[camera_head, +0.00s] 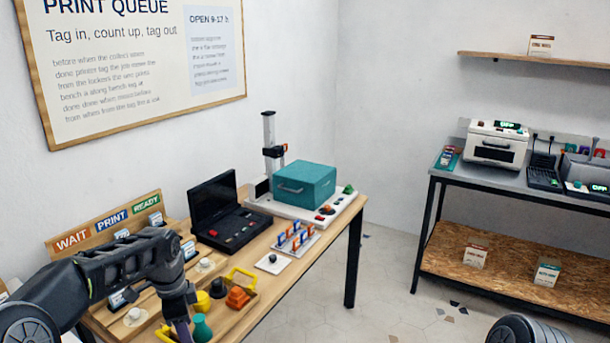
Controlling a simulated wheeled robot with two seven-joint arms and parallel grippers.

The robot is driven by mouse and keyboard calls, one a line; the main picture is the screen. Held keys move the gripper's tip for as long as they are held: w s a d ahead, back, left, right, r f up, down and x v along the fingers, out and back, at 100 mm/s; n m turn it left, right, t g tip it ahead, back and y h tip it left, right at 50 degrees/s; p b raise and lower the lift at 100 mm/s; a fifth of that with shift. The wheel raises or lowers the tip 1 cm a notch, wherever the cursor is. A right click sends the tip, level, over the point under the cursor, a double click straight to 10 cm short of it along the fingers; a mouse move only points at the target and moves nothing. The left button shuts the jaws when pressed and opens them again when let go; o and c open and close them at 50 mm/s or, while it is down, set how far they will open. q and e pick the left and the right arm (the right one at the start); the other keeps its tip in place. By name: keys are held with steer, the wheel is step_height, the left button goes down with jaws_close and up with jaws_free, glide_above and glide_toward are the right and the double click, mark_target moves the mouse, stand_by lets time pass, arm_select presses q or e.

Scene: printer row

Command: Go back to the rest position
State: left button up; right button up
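My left arm comes in from the left over the near end of the wooden table (318,232). Its wrist bends down, and my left gripper (182,329) points down at the bottom edge, beside a wooden tray of small coloured objects. Its fingertips are cut off or hidden, so I cannot tell whether it is open or holds anything. Only a dark rounded part of my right arm shows at the bottom right; my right gripper is out of view.
The table bears a WAIT/PRINT/READY rack (108,222), a black laptop-like case (238,225), a teal box machine (304,184) and a yellow-handled tray (236,309). A metal-topped bench (466,178) stands at the right. The tiled floor between is clear.

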arm_select(q)
steer(key=w+d+f+n+t+h, duration=0.2)
steer(key=w+d+f+n, duration=0.15)
steer(key=d+f, duration=0.3)
steer(key=s+d+f+n+h, duration=0.2)
steer(key=s+d+f+n, duration=0.5)
steer(key=f, duration=0.4)
steer(key=s+d+f+n, duration=0.1)
steer(key=s+f, duration=0.3)
steer(key=s, duration=0.5)
steer(key=s+d+f+n+g, duration=0.1)
steer(key=s+d+f+n, duration=0.1)
steer(key=s, duration=0.8)
steer(key=s+d+f+n+g, duration=0.1)
steer(key=s+d+f+n, duration=0.1)
steer(key=s+f, duration=0.3)
steer(key=s+d, duration=0.1)
steer(key=s, duration=0.3)
steer(key=shift+s+d+f, duration=0.15)
steer(key=shift+d+f, duration=0.05)
steer(key=shift+f, duration=0.2)
